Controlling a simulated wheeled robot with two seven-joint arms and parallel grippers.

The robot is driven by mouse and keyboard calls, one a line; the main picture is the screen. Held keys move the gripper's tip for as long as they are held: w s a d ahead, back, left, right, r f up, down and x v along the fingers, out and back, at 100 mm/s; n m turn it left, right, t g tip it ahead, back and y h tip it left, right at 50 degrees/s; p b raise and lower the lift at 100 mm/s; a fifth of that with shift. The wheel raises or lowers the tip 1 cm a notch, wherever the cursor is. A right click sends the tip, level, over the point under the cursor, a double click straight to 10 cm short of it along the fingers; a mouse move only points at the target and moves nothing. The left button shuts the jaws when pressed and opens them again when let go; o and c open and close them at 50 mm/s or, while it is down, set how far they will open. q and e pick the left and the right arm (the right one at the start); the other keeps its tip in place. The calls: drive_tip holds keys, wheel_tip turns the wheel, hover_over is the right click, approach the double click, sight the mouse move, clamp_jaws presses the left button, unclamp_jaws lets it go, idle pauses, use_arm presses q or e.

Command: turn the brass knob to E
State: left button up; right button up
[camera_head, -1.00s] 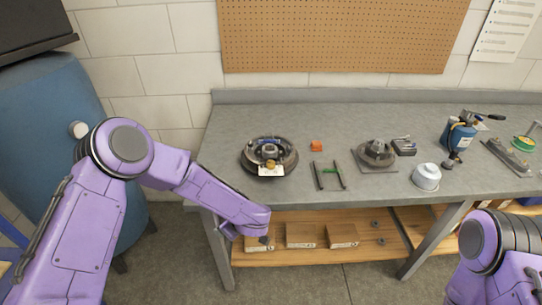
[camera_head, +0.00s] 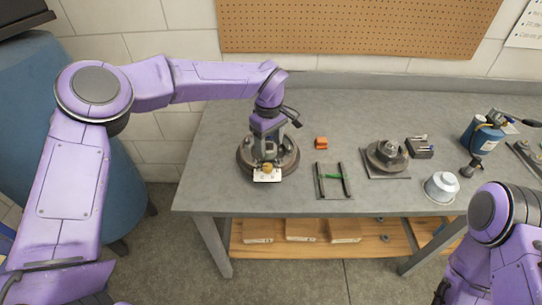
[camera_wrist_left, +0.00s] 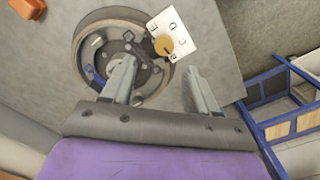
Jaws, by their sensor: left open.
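The brass knob (camera_head: 267,168) sits at the front edge of a dark round fixture (camera_head: 246,160) on the bench, by a white card (camera_head: 275,176). In the left wrist view the knob (camera_wrist_left: 164,44) lies against the card (camera_wrist_left: 182,29), which bears letters including E, D and C. Its pointing direction is too small to tell. My left gripper (camera_wrist_left: 160,68) is open, its two fingers apart over the fixture, with the knob between and beyond the tips in that picture. I see no contact. The gripper (camera_head: 268,146) also shows in the head view. My right gripper is out of view.
An orange block (camera_head: 321,143), a small rack with a green piece (camera_head: 333,178), a round flanged part (camera_head: 387,155), a white pot (camera_head: 441,187) and a blue canister (camera_head: 479,135) stand to the right. The grey bench (camera_head: 215,180) is bare at its left end.

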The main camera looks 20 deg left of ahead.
sight(268, 166)
use_arm(q)
drive_tip(key=f, duration=0.1)
drive_tip(key=s+f+p, duration=0.1)
drive_tip(key=f, duration=0.1)
drive_tip(key=shift+a+f, duration=0.15)
drive_tip(key=shift+f, duration=0.1)
drive_tip(key=f, duration=0.3)
drive_tip(key=f+p, duration=0.1)
drive_tip(key=shift+w+a+f, duration=0.15)
drive_tip(key=shift+w+f, duration=0.1)
drive_tip(key=shift+f, duration=0.3)
drive_tip(key=shift+s, duration=0.1)
drive_tip(key=shift+c, duration=0.5)
drive_tip(key=c, duration=0.9)
